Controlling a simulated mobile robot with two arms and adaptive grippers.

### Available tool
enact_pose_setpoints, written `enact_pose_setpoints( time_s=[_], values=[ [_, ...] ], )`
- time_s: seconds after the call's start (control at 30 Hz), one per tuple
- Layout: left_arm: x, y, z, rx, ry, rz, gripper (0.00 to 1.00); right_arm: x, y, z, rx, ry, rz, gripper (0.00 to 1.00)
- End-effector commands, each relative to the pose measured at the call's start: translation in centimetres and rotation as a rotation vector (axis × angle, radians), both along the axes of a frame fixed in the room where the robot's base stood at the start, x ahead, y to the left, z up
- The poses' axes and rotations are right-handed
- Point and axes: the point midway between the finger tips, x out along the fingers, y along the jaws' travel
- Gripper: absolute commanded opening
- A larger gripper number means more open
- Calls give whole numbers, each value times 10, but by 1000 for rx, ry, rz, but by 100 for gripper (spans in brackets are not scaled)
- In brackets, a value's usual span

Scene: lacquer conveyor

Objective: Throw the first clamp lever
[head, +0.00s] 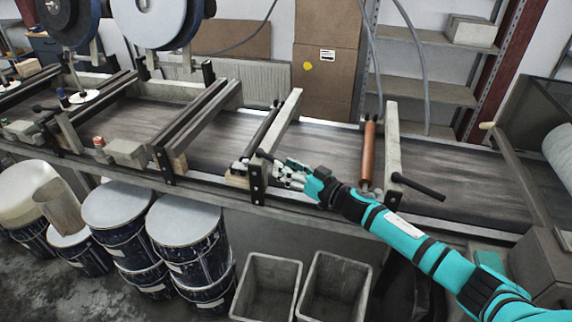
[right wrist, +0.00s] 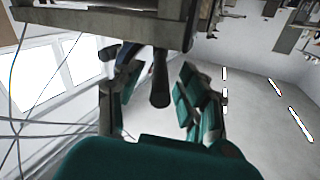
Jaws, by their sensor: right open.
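A black clamp lever (head: 265,155) sticks out from the near end of a grey crossbar frame (head: 276,124) over the conveyor. My right gripper (head: 284,171) is at this lever's free end, reached from the right. In the right wrist view the lever's dark rod (right wrist: 160,82) lies between the two spread fingers (right wrist: 152,105), with gaps visible on both sides. The gripper is open. A second black lever (head: 418,186) sticks out from the frame farther right, beside a copper-coloured roller (head: 368,152). My left gripper is not in view.
The dark conveyor belt (head: 335,150) runs across the scene. More crossbars (head: 205,120) stand to the left. Below the near rail are several drums (head: 185,225) and two grey bins (head: 268,285). Shelves (head: 425,95) stand behind.

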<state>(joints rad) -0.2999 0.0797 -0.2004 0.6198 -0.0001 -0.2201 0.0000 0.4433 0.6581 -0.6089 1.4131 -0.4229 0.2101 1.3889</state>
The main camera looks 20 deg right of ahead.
Motion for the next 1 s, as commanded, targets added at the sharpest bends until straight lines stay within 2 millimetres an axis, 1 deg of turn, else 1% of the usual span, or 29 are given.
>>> enact_pose_setpoints(
  time_s=[0.13,0.37,0.47,0.6,0.67,0.7,1.0],
  values=[
    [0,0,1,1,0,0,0,5,4,0,-1,0,1,40],
    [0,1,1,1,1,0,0,6,4,0,-1,0,1,40],
    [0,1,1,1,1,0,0,5,4,0,-1,0,1,28],
    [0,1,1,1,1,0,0,5,4,0,-1,0,1,10],
    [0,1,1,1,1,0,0,5,4,0,-1,0,1,2],
    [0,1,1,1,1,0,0,5,4,0,-1,0,1,0],
    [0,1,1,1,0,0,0,5,4,0,-2,0,1,0]
  ],
)
